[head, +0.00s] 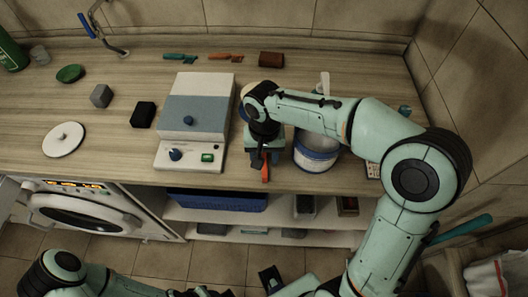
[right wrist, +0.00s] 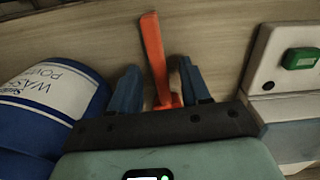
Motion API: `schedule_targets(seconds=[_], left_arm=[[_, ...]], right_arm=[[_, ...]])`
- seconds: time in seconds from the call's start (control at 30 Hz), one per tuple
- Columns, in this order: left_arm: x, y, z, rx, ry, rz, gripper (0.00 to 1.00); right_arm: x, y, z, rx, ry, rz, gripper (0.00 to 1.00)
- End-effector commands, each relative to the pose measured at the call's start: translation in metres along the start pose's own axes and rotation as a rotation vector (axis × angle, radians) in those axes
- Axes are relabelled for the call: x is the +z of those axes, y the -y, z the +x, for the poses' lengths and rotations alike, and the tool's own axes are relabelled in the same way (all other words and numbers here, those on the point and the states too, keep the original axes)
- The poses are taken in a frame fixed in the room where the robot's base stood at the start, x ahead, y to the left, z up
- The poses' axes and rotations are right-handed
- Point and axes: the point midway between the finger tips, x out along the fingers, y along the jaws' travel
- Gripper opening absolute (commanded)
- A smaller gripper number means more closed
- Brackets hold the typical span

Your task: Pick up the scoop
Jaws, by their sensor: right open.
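An orange thing with a narrow handle (right wrist: 153,50), seemingly the scoop, lies on the counter near its front edge. It also shows in the head view (head: 265,173), just below my right gripper. My right gripper (right wrist: 160,88) is open and points down, with its two blue fingers on either side of the orange piece. Gaps show between the fingers and the orange piece, and its lower end is partly hidden by the gripper body.
A white and blue washing powder tub (head: 316,160) stands close to the right of my right gripper. A scale-like device with a green switch (head: 190,157) stands close to its left. A black block (head: 143,114) and a white lid (head: 64,139) lie farther left. Shelves are below the counter.

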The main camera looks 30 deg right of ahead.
Motion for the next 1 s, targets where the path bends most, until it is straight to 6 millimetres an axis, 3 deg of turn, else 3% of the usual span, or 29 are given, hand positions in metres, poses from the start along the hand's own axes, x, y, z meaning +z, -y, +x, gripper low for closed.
schedule_targets(seconds=[0.07, 0.2, 0.67, 0.87, 1.0], left_arm=[[0.0, 0.0, 0.0, 0.0, 0.0, 0.0, 0.43], [0.0, 0.0, 0.0, 0.0, 0.0, 0.0, 0.43], [0.0, -0.001, -0.001, 0.0, -0.001, 0.0, 0.43], [-0.001, -0.003, -0.006, 0.001, -0.003, 0.001, 0.43], [-0.003, -0.006, -0.013, 0.002, -0.006, 0.002, 0.43]], right_arm=[[0.0, 0.0, 0.0, 0.0, 0.0, 0.0, 0.44], [0.0, 0.0, -0.001, 0.0, 0.0, 0.0, 0.0], [0.0, 0.0, -0.007, -0.001, -0.002, 0.0, 0.0], [-0.001, 0.001, -0.033, -0.003, -0.003, 0.0, 0.0], [-0.001, 0.001, -0.07, -0.005, -0.007, 0.0, 0.0]])
